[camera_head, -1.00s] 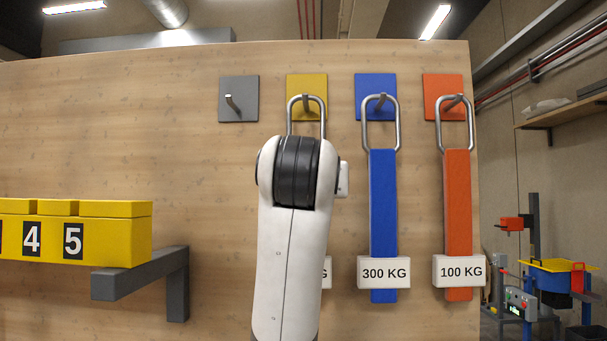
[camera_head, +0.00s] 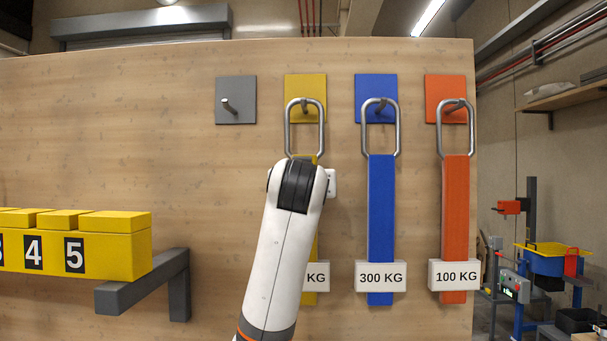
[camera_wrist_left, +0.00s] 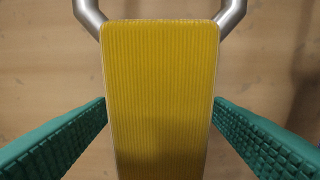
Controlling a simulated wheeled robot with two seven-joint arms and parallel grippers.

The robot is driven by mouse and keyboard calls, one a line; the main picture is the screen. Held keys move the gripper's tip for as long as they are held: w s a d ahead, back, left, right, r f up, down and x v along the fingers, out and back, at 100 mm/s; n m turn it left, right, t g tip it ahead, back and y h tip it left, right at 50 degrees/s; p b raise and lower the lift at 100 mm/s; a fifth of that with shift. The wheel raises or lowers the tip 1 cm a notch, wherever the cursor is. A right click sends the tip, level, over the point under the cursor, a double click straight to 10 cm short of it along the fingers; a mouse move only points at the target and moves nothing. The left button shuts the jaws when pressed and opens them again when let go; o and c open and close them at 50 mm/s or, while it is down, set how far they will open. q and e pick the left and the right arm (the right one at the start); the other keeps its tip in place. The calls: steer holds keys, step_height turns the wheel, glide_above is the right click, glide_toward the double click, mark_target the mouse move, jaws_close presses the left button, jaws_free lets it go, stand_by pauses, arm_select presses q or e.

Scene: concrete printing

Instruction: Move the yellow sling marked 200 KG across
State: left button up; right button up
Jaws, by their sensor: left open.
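The yellow sling (camera_head: 309,298) hangs by its metal loop (camera_head: 322,128) on the hook of the yellow plate (camera_head: 305,84). My left arm covers most of its strap and part of its white label, where only "KG" can be read in the head view. In the left wrist view the yellow strap (camera_wrist_left: 160,50) runs down the middle. My left gripper (camera_wrist_left: 160,100) is open, with one green ribbed finger on each side of the strap; no finger visibly presses on it. The head view hides this gripper behind the arm. My right gripper is not in view.
A grey plate (camera_head: 235,113) with an empty hook is left of the yellow plate. A blue 300 KG sling (camera_head: 381,210) and an orange 100 KG sling (camera_head: 455,210) hang to the right. A yellow numbered block (camera_head: 110,251) rests on a grey bracket (camera_head: 179,285) at left.

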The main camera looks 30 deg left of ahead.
arm_select(q)
steer(key=shift+w+a, duration=0.1)
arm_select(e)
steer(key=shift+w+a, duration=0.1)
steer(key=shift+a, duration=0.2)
